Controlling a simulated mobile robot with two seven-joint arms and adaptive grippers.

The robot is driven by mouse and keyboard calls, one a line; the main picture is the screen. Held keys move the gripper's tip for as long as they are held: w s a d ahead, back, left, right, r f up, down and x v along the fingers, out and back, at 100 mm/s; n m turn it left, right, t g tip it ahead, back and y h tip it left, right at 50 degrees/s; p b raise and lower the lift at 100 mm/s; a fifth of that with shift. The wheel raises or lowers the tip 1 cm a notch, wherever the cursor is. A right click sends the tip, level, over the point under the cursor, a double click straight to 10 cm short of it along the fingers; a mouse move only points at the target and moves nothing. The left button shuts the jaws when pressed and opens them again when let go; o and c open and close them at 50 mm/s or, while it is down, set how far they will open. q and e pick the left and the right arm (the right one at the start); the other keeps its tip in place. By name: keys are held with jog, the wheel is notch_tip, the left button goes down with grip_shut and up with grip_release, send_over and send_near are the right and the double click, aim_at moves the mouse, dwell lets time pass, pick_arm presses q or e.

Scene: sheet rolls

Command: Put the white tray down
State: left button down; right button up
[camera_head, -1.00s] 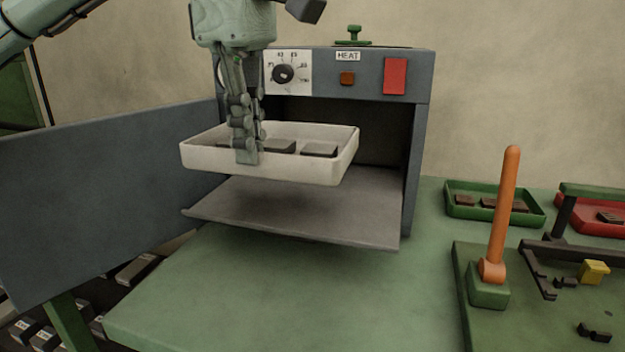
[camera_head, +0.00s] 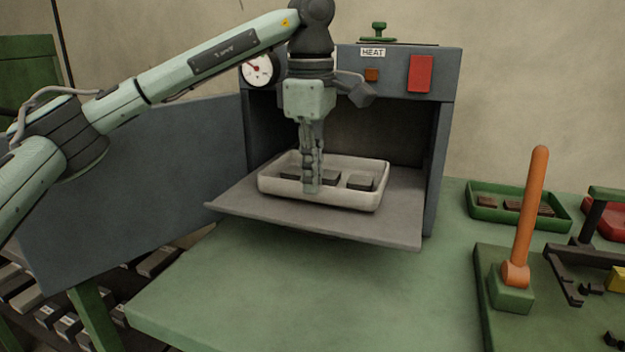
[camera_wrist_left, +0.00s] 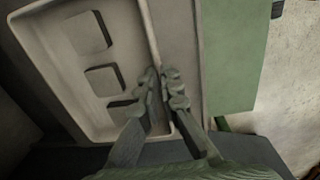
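The white tray (camera_head: 372,201) holds several dark blocks (camera_head: 360,183) and sits level at the mouth of the grey oven, on or just above its pulled-out shelf (camera_head: 330,225). I cannot tell whether a thin gap is left under it. My left gripper (camera_head: 311,188) points down at the tray's near wall. In the left wrist view my left gripper (camera_wrist_left: 160,85) has its fingers on either side of the rim of the white tray (camera_wrist_left: 62,75), closed on it. Part of the near wall is hidden by the fingers. My right gripper is not in view.
The oven door (camera_head: 150,190) stands open at the left. A red switch (camera_head: 421,73) is on the oven front. The green table (camera_head: 330,290) is bare before the shelf. At the right are an orange lever (camera_head: 529,210) and a green tray (camera_head: 480,212) with dark blocks.

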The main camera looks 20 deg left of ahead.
pick_arm(q)
jog(key=shift+f, duration=0.4)
jog(key=c, duration=2.2)
grip_release()
jog(key=shift+f, duration=0.15)
jog(key=o, duration=0.5)
